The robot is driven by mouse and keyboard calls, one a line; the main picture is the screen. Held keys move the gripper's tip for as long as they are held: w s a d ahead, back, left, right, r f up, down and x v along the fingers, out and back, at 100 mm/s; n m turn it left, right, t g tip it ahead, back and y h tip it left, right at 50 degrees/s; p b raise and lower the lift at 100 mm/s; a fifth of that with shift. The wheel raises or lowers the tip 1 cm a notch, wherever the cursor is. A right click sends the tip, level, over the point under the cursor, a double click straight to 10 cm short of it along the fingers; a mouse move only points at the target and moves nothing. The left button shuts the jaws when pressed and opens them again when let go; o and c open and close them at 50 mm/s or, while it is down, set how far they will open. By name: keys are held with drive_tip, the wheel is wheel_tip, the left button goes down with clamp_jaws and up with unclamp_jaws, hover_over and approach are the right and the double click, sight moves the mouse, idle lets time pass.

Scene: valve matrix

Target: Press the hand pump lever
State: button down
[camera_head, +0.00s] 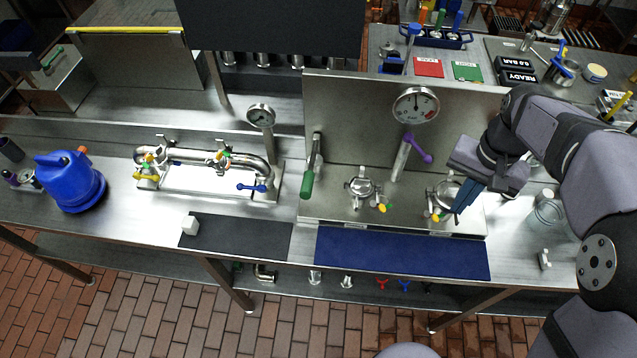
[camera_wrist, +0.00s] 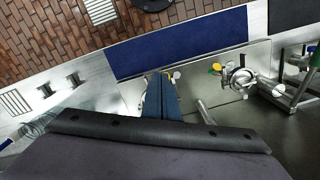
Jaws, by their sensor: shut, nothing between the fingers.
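Two levers stand on the steel panel. One has a purple handle (camera_head: 418,150) on a metal shaft below the large gauge; the other has a green handle (camera_head: 307,184) at the panel's left end. The green handle also shows at the right edge of the wrist view (camera_wrist: 297,60). Which one is the hand pump lever, I cannot tell for certain. My gripper (camera_head: 462,205) is shut and empty, its blue fingers pointing down at the right-hand fitting, right of and nearer than the purple handle. In the wrist view the closed fingers (camera_wrist: 161,97) partly hide that fitting.
A large gauge (camera_head: 416,105) is behind. A blue mat (camera_head: 400,253) lies clear in front. A pipe assembly (camera_head: 205,165) and blue jug (camera_head: 70,182) are left; clear cups (camera_head: 546,213) are right.

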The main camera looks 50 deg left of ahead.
drive_tip(key=s+a+n, duration=0.3)
drive_tip(key=s+a, duration=0.6)
drive_tip(key=a, duration=0.1)
drive_tip(key=s+a+r+n+t+y, duration=0.1)
drive_tip(key=s+a+r+n, duration=0.1)
drive_tip(key=s+a+r, duration=0.3)
drive_tip(key=s+a+r+n+y, duration=0.1)
drive_tip(key=s+a+r+n, duration=0.15)
drive_tip(key=s+a, duration=0.4)
wheel_tip(320, 180, up, 6)
drive_tip(key=w+a+m, duration=0.1)
drive_tip(key=m, duration=0.1)
drive_tip(key=shift+w+a+b, duration=0.3)
drive_tip(key=shift+w, duration=0.05)
drive_tip(key=shift+m, duration=0.25)
